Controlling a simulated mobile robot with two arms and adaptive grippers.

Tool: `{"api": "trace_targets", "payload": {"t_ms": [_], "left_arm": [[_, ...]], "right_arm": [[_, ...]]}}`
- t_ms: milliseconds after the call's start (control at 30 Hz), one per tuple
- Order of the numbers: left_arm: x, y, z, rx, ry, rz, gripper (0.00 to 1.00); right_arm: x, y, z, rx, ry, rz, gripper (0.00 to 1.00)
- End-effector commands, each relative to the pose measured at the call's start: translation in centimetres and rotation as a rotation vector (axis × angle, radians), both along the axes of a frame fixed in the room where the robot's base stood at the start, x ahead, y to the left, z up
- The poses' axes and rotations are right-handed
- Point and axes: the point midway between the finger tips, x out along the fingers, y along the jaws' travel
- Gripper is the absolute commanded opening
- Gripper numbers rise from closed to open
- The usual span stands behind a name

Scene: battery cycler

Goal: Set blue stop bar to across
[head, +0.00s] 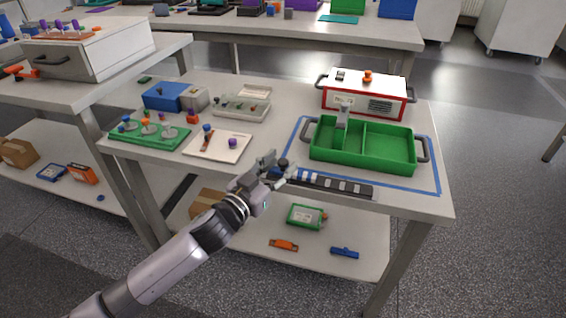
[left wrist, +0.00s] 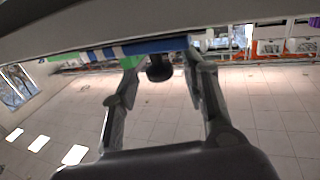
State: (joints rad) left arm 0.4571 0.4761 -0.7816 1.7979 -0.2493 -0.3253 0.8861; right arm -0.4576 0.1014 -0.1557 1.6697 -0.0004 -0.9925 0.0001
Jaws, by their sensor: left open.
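At the table's front edge lies a dark strip (head: 340,187) with blue and white bands. At its left end is a dark round knob (head: 283,163), beside my left gripper (head: 271,167). In the left wrist view a blue bar (left wrist: 172,45) runs across the top, with the dark knob (left wrist: 159,72) sticking out from it. My left gripper (left wrist: 160,62) is open, with one finger on each side of the knob and a visible gap to it. The bar's far end and its pivot are hidden. My right gripper is not in view.
A green two-part tray (head: 390,163) stands inside a blue tape outline, with a red-white box (head: 365,99) behind. A green board with pegs (head: 150,135) and a white board (head: 217,147) lie left. A lower shelf (head: 310,250) holds loose items.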

Motion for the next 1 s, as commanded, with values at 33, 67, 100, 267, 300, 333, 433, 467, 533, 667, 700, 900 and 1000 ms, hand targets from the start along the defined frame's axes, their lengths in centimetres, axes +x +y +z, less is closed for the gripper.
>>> {"api": "trace_targets", "payload": {"t_ms": [33, 67, 100, 267, 300, 333, 433, 467, 533, 667, 700, 900, 1000], "left_arm": [[0.6, -0.3, 0.0, -0.001, -0.001, 0.001, 0.41], [0.8, -0.5, 0.0, -0.001, -0.001, 0.001, 0.41], [1.1, -0.7, 0.0, 0.000, 0.000, 0.000, 0.41], [1.6, -1.0, 0.0, 0.001, 0.000, 0.000, 0.41], [1.6, -1.0, 0.0, 0.001, 0.000, 0.000, 0.41], [1.6, -1.0, 0.0, 0.001, 0.000, 0.000, 0.41], [1.6, -1.0, 0.0, 0.001, 0.001, 0.000, 0.41], [1.6, -1.0, 0.0, 0.001, 0.001, 0.000, 0.41], [1.6, -1.0, 0.0, 0.001, 0.001, 0.000, 0.39], [1.6, -1.0, 0.0, 0.001, 0.001, 0.000, 0.30], [1.6, -1.0, 0.0, 0.001, 0.001, 0.000, 0.27], [1.6, -1.0, 0.0, 0.001, 0.001, 0.000, 0.14], [1.6, -1.0, 0.0, 0.001, 0.001, 0.000, 0.07]], "right_arm": [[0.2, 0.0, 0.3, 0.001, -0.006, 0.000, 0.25], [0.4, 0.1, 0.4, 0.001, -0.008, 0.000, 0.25], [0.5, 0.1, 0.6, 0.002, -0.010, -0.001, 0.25], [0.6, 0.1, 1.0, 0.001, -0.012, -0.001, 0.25], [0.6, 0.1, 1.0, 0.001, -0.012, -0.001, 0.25], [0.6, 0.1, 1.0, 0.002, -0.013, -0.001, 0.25], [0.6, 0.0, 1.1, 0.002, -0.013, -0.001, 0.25], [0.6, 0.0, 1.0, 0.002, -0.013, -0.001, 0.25], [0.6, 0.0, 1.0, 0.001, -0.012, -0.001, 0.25], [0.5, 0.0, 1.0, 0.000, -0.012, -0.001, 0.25], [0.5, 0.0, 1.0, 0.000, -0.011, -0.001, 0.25], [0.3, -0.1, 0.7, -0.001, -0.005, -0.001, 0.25], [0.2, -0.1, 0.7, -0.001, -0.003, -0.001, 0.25]]}}
